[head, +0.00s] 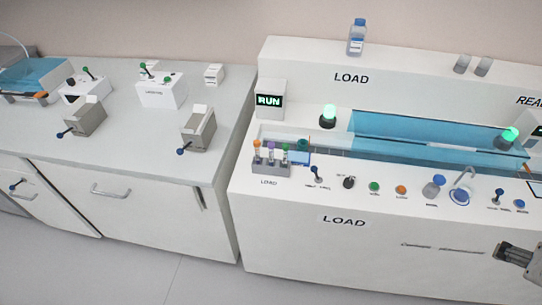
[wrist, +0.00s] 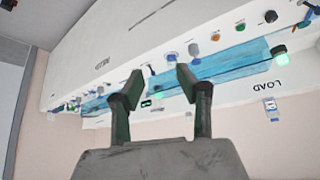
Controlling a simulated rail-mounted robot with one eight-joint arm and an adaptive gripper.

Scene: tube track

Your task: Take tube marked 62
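A small grey rack (head: 270,169) stands on the front ledge of the white machine, above a LOAD label. It holds several upright tubes with differently coloured caps: an orange-capped tube (head: 257,151), a purple-capped tube (head: 271,152), and green ones to the right. No number on any tube is readable, so I cannot tell which is marked 62. My gripper (wrist: 158,80) is open and empty in the wrist view, its two fingers well apart. Part of it shows at the lower right edge of the head view (head: 515,254), far to the right of the rack.
The machine ledge carries a row of knobs, coloured buttons and a blue-rimmed cup (head: 460,196). A blue channel (head: 430,138) runs behind them. A bottle (head: 357,38) stands on top. A bench (head: 120,130) with several small devices stands left. The space before the machine is clear.

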